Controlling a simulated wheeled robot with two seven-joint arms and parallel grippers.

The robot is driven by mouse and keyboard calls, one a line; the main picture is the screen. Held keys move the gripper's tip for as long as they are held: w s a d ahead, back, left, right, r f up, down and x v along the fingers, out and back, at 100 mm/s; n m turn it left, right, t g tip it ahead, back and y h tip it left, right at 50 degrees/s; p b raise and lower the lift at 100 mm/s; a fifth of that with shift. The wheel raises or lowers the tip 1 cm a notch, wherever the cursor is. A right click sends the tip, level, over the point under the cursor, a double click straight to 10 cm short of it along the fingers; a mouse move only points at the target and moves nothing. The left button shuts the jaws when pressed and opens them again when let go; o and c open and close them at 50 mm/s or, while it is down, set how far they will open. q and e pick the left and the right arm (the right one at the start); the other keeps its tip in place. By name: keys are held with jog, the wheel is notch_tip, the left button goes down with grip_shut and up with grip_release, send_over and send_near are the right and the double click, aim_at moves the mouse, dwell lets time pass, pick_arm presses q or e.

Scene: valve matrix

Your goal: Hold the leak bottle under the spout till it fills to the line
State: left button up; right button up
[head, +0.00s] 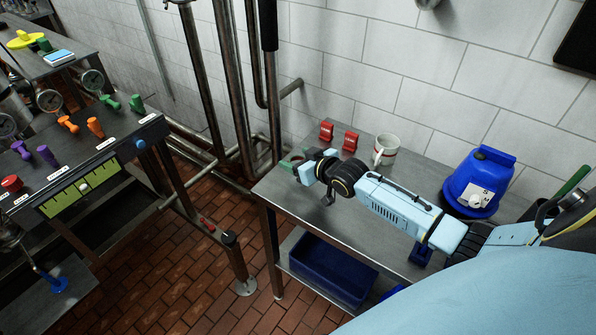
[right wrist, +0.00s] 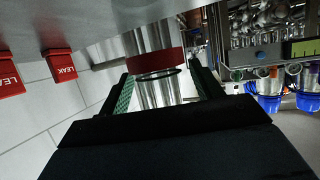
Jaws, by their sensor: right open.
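My right gripper (head: 307,168) is over the left end of the metal side table. It also shows in the right wrist view (right wrist: 163,88), with its green-padded fingers apart. A shiny, clear or metallic cylinder with a dark red band (right wrist: 155,62), which looks like the leak bottle, is between or just beyond the fingers; I cannot tell whether they touch it. A metal pipe (head: 12,240), perhaps the spout, is at the far left edge. My left gripper is not in view.
The side table (head: 272,188) carries two red LEAK tags (head: 326,131), a white mug (head: 385,149) and a blue container (head: 479,181). A dark blue bin (head: 330,270) is below.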

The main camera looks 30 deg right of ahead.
jog(key=c, duration=1)
